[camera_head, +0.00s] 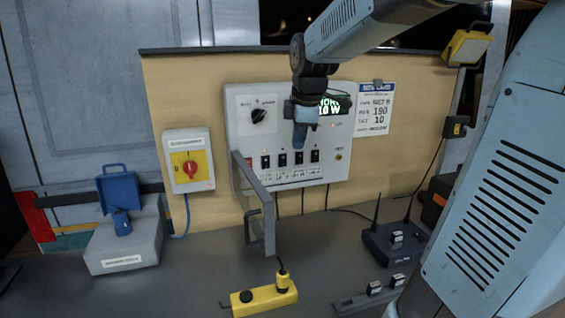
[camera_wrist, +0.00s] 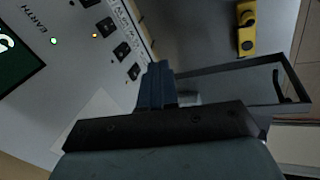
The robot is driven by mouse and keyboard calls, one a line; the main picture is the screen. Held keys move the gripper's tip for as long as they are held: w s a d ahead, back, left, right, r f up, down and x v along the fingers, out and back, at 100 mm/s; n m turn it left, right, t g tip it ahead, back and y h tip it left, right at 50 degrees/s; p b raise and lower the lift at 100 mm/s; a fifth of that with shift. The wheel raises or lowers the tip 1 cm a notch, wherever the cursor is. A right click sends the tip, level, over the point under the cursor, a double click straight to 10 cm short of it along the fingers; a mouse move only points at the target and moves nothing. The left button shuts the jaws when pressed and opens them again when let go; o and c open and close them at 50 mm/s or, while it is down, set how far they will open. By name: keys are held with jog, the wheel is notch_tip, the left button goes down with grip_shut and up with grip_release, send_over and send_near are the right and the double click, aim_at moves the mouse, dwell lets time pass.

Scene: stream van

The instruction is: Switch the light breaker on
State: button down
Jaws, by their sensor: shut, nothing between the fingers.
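The white breaker panel (camera_head: 240,130) is on the wooden board, with a row of several black switches (camera_head: 282,160) along its lower part. Their small labels are too small to read, so I cannot tell which one is the light breaker. My gripper (camera_head: 299,143) is shut and empty in front of the panel, just above the switch row. In the wrist view its blue fingers (camera_wrist: 157,72) are close to the end of the row, near one black switch (camera_wrist: 133,71). I cannot tell whether they touch it. A grey frame-like cover (camera_head: 263,205) stands swung open at the panel's left.
A red rotary switch (camera_head: 190,168) on a yellow plate is left of the panel. A blue-lidded grey box (camera_head: 125,240), a yellow block (camera_head: 262,299) and a black device with antennas (camera_head: 393,243) stand on the grey counter. The open cover juts out near my gripper.

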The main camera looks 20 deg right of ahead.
aim_at(283, 161)
jog(key=shift+w+f+n, duration=0.15)
jog(key=shift+w+n, duration=0.45)
jog(key=shift+w, duration=0.2)
jog(key=shift+w+f+n, duration=0.15)
jog(key=shift+w+n, duration=0.45)
jog(key=shift+w, duration=0.2)
jog(key=w+f, duration=0.7)
jog(key=f, duration=0.3)
jog(key=shift+w, duration=0.1)
jog(key=shift+w+a, duration=0.1)
jog(key=shift+w, duration=0.1)
